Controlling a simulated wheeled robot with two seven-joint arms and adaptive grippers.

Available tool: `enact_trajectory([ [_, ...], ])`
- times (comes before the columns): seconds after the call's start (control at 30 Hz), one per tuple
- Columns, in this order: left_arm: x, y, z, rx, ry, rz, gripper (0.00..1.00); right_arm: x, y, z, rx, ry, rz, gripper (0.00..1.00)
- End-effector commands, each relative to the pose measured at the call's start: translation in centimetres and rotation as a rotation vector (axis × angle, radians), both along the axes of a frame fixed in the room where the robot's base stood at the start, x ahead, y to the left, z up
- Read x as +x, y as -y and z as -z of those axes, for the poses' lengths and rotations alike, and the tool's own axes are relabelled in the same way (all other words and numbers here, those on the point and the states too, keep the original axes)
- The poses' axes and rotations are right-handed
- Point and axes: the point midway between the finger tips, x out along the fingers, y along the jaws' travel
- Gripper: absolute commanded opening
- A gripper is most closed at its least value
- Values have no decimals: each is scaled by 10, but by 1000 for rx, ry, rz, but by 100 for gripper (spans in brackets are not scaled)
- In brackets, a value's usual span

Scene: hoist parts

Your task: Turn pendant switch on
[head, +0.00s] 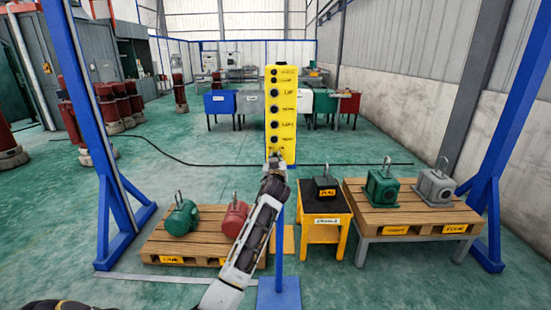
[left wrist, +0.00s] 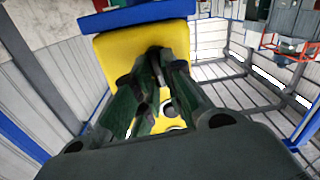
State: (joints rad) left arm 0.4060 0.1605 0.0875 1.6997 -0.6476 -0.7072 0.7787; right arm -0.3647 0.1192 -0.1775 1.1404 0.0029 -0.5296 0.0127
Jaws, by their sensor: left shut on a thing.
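The yellow pendant (head: 283,108) stands upright in the middle of the head view, with a column of dark round buttons and small labels on its face. My left gripper (head: 275,163) is at the pendant's lower end and covers the lowest control there. In the left wrist view the yellow pendant (left wrist: 112,62) fills the centre. My left gripper's dark green fingers (left wrist: 158,62) are close together against its face, shut on the pendant switch. The fingers hide the switch, so its position cannot be told. My right gripper is not in view.
A pallet (head: 170,240) with green and red motors is left of the blue post base (head: 279,296). A yellow stand (head: 322,228) and a pallet table (head: 405,222) with lifting-eye blocks are on the right. Blue gantry legs (head: 85,130) flank the scene. Open floor lies behind.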

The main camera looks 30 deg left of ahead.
Motion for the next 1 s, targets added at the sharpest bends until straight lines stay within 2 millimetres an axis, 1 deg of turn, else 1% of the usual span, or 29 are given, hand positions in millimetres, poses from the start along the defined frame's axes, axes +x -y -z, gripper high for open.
enact_trajectory([
  [0.07, 0, 0, -1, 39, -25, -1, 0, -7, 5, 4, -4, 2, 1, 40],
  [0.33, 1, 2, -2, 181, -112, 0, 0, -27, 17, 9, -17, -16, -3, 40],
  [0.7, 2, 4, -1, 436, -269, 0, 0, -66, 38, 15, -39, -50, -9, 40],
  [1.0, 3, 5, 0, 553, -339, 0, 0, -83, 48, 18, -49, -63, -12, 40],
])
